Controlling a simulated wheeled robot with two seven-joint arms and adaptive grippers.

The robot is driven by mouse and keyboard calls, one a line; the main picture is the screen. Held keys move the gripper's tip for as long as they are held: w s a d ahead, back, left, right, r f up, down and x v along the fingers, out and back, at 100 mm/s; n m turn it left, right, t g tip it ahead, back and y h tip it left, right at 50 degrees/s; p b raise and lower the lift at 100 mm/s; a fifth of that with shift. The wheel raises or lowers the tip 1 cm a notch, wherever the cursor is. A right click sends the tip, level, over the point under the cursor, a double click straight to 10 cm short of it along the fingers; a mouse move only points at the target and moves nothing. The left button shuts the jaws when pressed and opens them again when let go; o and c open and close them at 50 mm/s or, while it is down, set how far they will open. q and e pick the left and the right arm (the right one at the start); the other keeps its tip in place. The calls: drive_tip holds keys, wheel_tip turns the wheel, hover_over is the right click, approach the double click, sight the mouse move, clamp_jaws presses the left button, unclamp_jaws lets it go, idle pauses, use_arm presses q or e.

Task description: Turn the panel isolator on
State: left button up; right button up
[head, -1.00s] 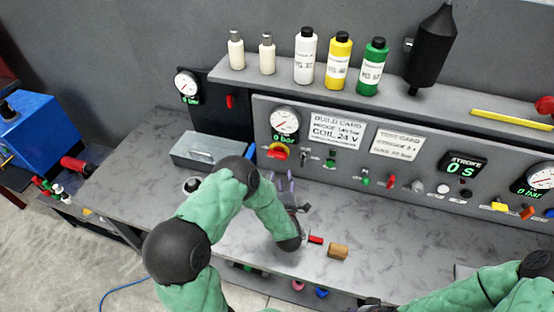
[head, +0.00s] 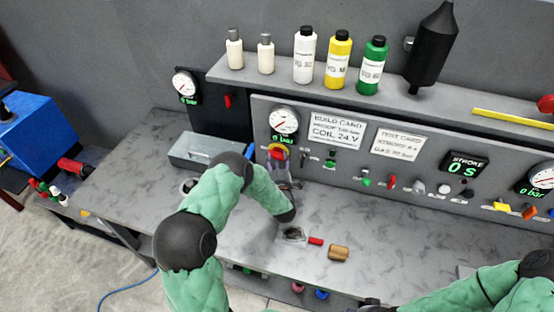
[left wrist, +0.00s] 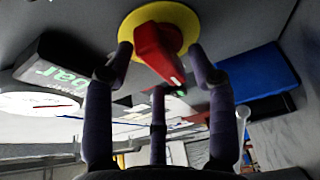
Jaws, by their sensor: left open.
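The panel isolator is a red handle on a yellow disc (head: 278,151), low on the grey panel under the left gauge. In the left wrist view the red handle (left wrist: 156,52) lies slanted across the yellow disc (left wrist: 183,22). My left gripper (head: 280,160) is at the isolator, its purple fingers partly hidden behind my arm. In the left wrist view the gripper (left wrist: 160,62) is open, with a finger on each side of the handle and a third below it. I cannot tell whether the fingers touch it. My right arm shows at the lower right; its gripper is out of view.
A gauge (head: 284,121) sits just above the isolator, with small switches (head: 330,158) to its right. A grey box (head: 195,150) stands to the left. A wooden block (head: 338,253) and a red piece (head: 316,241) lie on the bench.

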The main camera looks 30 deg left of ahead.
use_arm(q)
drive_tip(key=shift+w+a, duration=0.15)
clamp_jaws()
drive_tip(key=shift+f+b, duration=0.15)
drive_tip(key=shift+b, duration=0.35)
drive_tip(key=shift+a+f+m+t+h+b, duration=0.2)
drive_tip(key=shift+m+t+h+b, duration=0.9)
drive_tip(key=shift+m+b, duration=2.75)
drive_tip(key=shift+d+f+m+t+h+b, duration=0.2)
drive_tip(key=shift+m+t+h+b, duration=0.85)
drive_tip(key=shift+m+b, duration=2.8)
drive_tip(key=shift+a+f+m+t+h+b, duration=0.1)
drive_tip(key=shift+f+m+t+h+b, duration=0.4)
drive_tip(key=shift+m+t+b, duration=2.15)
drive_tip(key=m+g+b, duration=0.2)
drive_tip(key=b, duration=0.1)
drive_tip(key=shift+r, duration=0.25)
